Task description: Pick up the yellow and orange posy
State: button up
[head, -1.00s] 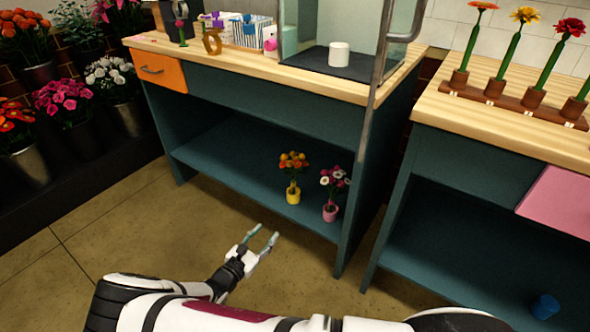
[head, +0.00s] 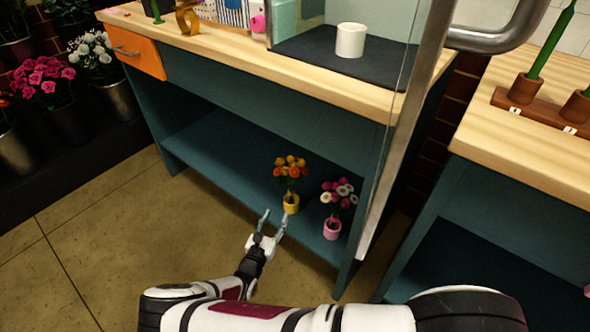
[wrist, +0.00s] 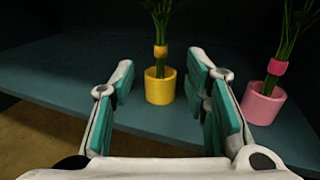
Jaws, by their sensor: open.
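The yellow and orange posy (head: 291,170) stands upright in a small yellow pot (head: 291,204) on the low teal shelf. In the wrist view its green stems with an orange band and the yellow pot (wrist: 160,88) show ahead, between the lines of my fingers; its flowers are out of that view. My gripper (head: 275,216) is open and empty, just in front of the shelf edge and short of the pot. In the wrist view my gripper (wrist: 163,95) has its teal finger pads spread wide.
A pink and white posy in a pink pot (head: 332,229) stands close on the right, also in the wrist view (wrist: 263,102), near my right finger. The wooden worktop (head: 240,55) overhangs the shelf (head: 225,155). The shelf left of the posy is clear.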

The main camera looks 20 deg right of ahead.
jog(key=b, duration=0.2)
send_near(290, 190)
jog(key=x, duration=0.5)
jog(key=shift+a, duration=0.1)
jog(key=b+x, duration=0.1)
jog(key=x, duration=0.1)
jog(key=b+x, duration=0.1)
jog(key=x, duration=0.1)
jog(key=shift+f, duration=0.25)
jog(key=shift+w+d+r, duration=0.1)
jog(key=shift+w+d, duration=0.25)
jog(key=shift+c, duration=0.2)
grip_shut()
